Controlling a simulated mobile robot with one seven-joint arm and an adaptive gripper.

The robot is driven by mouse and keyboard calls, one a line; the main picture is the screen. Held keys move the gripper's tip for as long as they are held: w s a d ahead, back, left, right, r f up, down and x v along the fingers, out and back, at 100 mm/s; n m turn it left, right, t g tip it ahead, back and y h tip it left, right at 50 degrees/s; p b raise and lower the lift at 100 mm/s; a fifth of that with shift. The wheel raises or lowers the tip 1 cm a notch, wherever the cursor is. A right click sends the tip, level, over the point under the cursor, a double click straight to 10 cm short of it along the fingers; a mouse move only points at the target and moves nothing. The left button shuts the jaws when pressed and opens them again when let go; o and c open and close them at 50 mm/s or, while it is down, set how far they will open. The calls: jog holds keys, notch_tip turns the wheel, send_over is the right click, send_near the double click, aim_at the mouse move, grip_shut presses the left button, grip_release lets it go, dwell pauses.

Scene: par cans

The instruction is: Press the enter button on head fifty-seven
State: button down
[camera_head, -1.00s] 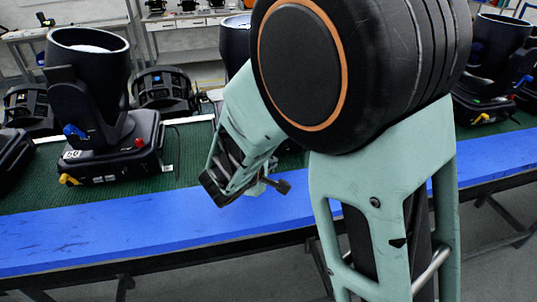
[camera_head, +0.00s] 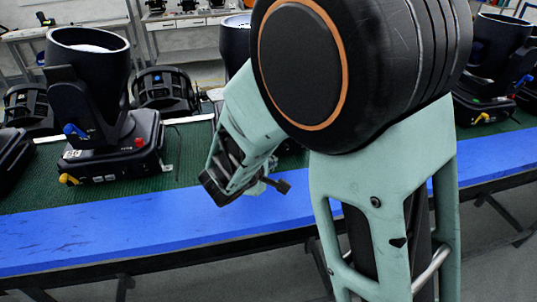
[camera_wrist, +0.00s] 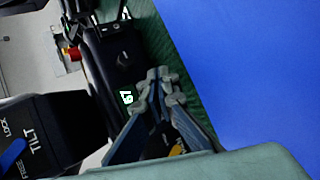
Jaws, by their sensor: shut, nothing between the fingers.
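Head fifty-seven's black base (camera_wrist: 122,62) fills the middle of the wrist view, with a small white number label (camera_wrist: 127,97) turned on its side; it seems to read 57. No enter button can be made out. My gripper (camera_wrist: 163,72) is shut and empty, its fingertips over or close to the base near the label; contact cannot be told. A yellow part (camera_wrist: 178,149) shows between the fingers. In the head view my arm covers most of a head behind it, and only its black upper rim (camera_head: 235,38) shows clearly.
A black head (camera_head: 90,90) stands at left on the green mat (camera_head: 40,200), with blue and yellow levers. More heads stand at the right (camera_head: 495,60). A blue strip (camera_head: 120,235) edges the table. The wrist view shows a black "TILT" yoke (camera_wrist: 40,125) with a blue lever (camera_wrist: 12,153).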

jog(key=shift+w, duration=0.1)
jog(key=shift+w+a+b, duration=0.15)
jog(key=shift+w+b, duration=0.15)
jog(key=shift+b, duration=0.1)
jog(key=shift+w+a, duration=0.1)
jog(key=shift+w, duration=0.3)
dwell(0.4)
jog(key=shift+s+b, duration=0.1)
jog(key=shift+b, duration=0.25)
jog(key=shift+s+d+b, duration=0.2)
jog(key=shift+s+b, duration=0.25)
jog(key=shift+s, duration=0.25)
jog(key=shift+s+d+b, duration=0.2)
jog(key=shift+s+b, duration=0.15)
jog(key=shift+s, duration=0.25)
jog(key=shift+s+d+b, duration=0.15)
jog(key=shift+s+b, duration=0.2)
jog(key=shift+s, duration=0.25)
jog(key=shift+s+d+b, duration=0.2)
jog(key=shift+s, duration=0.4)
jog(key=shift+s+d+b, duration=0.15)
jog(key=shift+s, duration=0.45)
